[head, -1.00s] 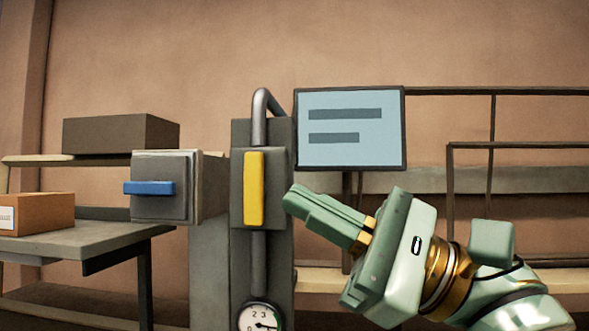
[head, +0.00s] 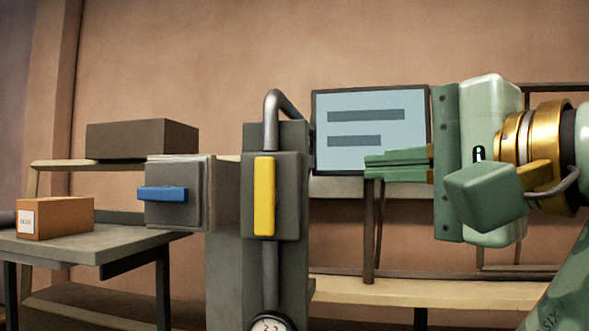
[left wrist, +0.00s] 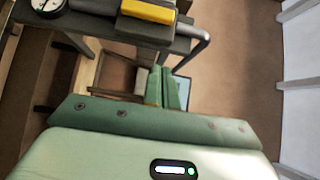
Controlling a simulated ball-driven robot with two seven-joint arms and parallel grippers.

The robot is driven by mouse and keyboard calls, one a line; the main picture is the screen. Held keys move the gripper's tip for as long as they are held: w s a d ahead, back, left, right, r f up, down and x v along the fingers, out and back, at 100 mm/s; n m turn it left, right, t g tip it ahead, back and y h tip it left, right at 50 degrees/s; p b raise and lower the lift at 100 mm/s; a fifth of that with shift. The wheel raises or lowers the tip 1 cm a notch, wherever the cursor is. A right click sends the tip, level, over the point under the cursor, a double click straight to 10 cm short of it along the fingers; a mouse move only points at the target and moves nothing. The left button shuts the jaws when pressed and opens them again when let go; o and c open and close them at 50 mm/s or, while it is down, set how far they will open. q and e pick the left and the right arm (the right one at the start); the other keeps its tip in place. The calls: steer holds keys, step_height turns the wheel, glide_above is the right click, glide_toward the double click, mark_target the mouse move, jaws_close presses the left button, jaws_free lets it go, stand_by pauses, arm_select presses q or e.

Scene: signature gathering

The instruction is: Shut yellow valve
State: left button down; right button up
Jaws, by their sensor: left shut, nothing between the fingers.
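The yellow valve handle (head: 264,196) is an upright bar on a dark grey block (head: 287,205), in line with the grey pipe (head: 271,275) that runs above and below it. My left gripper (head: 368,165) is to the right of the valve, apart from it, at about the height of the handle's upper part. Its fingers are shut, empty and point left, overlapping the lower part of the screen. In the left wrist view the shut fingers (left wrist: 164,72) point up the picture, with the yellow handle (left wrist: 147,12) above and slightly left of them. My right gripper is not in view.
A blue handle (head: 163,194) lies level on a grey box left of the valve. A screen (head: 345,110) stands right of the post. A gauge (head: 270,324) sits below the valve. An orange box (head: 60,218) is on the left table (head: 120,240). Free space separates gripper and valve.

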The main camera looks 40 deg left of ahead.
mark_target(268, 196)
arm_select(q)
steer(key=p+x, duration=0.1)
steer(key=x, duration=0.3)
steer(key=s+x, duration=0.1)
steer(key=x, duration=0.3)
steer(key=s+p+x, duration=0.1)
steer(key=x, duration=0.3)
steer(key=shift+a+p, duration=0.35)
steer(key=shift+s+a, duration=0.25)
steer(key=shift+s, duration=0.05)
steer(key=shift+f, duration=0.1)
steer(key=shift+a, duration=0.1)
